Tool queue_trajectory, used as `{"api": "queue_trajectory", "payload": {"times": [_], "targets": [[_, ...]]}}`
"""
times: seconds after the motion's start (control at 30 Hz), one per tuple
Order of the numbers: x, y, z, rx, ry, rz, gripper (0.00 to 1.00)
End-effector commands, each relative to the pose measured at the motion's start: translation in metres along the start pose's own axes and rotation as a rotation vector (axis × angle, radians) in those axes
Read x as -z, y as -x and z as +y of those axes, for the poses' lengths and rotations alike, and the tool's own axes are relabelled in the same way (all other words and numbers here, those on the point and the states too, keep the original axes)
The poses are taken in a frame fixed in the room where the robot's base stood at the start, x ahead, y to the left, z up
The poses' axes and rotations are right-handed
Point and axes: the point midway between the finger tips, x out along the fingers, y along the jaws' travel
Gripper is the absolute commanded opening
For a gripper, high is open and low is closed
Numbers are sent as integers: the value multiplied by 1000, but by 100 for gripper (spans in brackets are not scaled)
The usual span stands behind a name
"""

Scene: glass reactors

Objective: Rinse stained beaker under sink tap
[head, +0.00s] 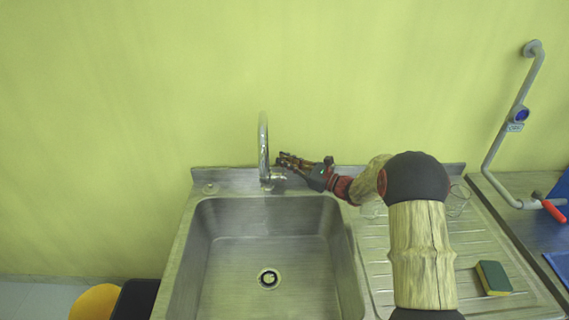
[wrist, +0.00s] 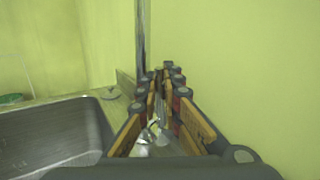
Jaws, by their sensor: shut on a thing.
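The chrome sink tap (head: 263,140) stands at the back edge of the steel sink (head: 225,262). My gripper (head: 284,163) is at the right side of the tap's base, its fingers shut on the tap's handle. In the wrist view a shiny metal part, seemingly the tap handle (wrist: 152,134), shows between the fingers (wrist: 160,88), with the tap's upright pipe (wrist: 140,40) beyond. No water stream shows. A clear glass vessel (head: 371,208) stands on the drainboard, partly behind my arm; I cannot tell whether it is the stained beaker.
The sink basin is empty, with its drain (head: 268,278) showing. Another faint glass outline (head: 459,198) shows right of my arm on the ribbed drainboard (head: 490,245). A green and yellow sponge (head: 493,278) lies there.

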Motion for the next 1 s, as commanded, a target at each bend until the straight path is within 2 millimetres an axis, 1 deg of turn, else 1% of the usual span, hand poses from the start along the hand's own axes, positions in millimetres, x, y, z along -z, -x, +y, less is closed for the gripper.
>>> {"api": "queue_trajectory", "payload": {"times": [0.17, 0.2, 0.5, 0.77, 0.83, 0.93, 1.0], "targets": [[1, 0, 0, 0, -3, 2, 0], [1, 0, 0, 0, -3, 3, 9], [0, 0, 0, 0, -2, 2, 25], [0, 0, 0, 0, -2, 1, 25], [-3, 0, 0, 0, 0, 1, 25], [-14, -1, -1, 0, 1, -1, 25], [-25, -2, -2, 0, 2, -1, 25]]}}
